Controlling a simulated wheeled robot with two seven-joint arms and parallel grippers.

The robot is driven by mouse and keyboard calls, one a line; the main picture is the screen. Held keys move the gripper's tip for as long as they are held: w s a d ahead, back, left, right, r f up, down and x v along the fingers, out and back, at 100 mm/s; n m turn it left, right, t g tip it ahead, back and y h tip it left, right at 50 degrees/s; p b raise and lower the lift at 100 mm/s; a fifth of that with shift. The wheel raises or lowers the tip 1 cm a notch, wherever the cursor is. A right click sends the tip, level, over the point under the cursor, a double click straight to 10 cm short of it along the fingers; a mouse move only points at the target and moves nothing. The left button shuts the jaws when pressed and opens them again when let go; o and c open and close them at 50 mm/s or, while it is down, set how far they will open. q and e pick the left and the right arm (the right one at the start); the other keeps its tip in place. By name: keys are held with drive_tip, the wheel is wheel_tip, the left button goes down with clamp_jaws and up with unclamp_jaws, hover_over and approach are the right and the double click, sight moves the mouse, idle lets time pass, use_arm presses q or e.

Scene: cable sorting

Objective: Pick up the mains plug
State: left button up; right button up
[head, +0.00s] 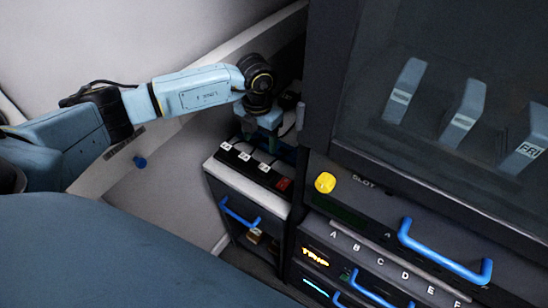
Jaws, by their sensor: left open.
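A black power strip (254,172) lies on top of a low cabinet, left of the tall dark cabinet. Small dark pieces with white labels sit along it, one of them at its middle (244,156); they look like plugs, but I cannot tell which is the mains plug. A red switch (283,184) is at its near end. My left gripper (262,138) is open and points down just behind the strip, over the dark recess. What lies between its fingers is too dark and small to tell. My right gripper is not in view.
The low cabinet (226,181) has a blue handle. To its right stand a yellow knob (325,182), a panel lettered A to F and a large blue handle (440,258). A glass-fronted case holds blue blocks (463,112). The tall cabinet's edge is close right of my gripper.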

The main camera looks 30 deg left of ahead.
use_arm(q)
drive_tip(key=b, duration=0.4)
hover_over(264, 168)
drive_tip(key=s, duration=0.1)
wheel_tip(264, 168, down, 5)
drive_tip(key=shift+a+r, duration=0.1)
drive_tip(key=shift+a, duration=0.05)
wheel_tip(264, 168, down, 3)
drive_tip(key=shift+w+f+b, duration=0.15)
drive_tip(key=shift+b, duration=0.95)
drive_tip(key=shift+f, duration=0.15)
drive_tip(key=f+b, duration=0.3)
drive_tip(key=w+f+b, duration=0.1)
drive_tip(key=f, duration=0.1)
drive_tip(key=shift+b, duration=0.35)
drive_tip(key=shift+r, duration=0.1)
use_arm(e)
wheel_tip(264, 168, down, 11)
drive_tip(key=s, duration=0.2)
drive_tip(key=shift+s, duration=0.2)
use_arm(q)
drive_tip(key=shift+c, duration=0.2)
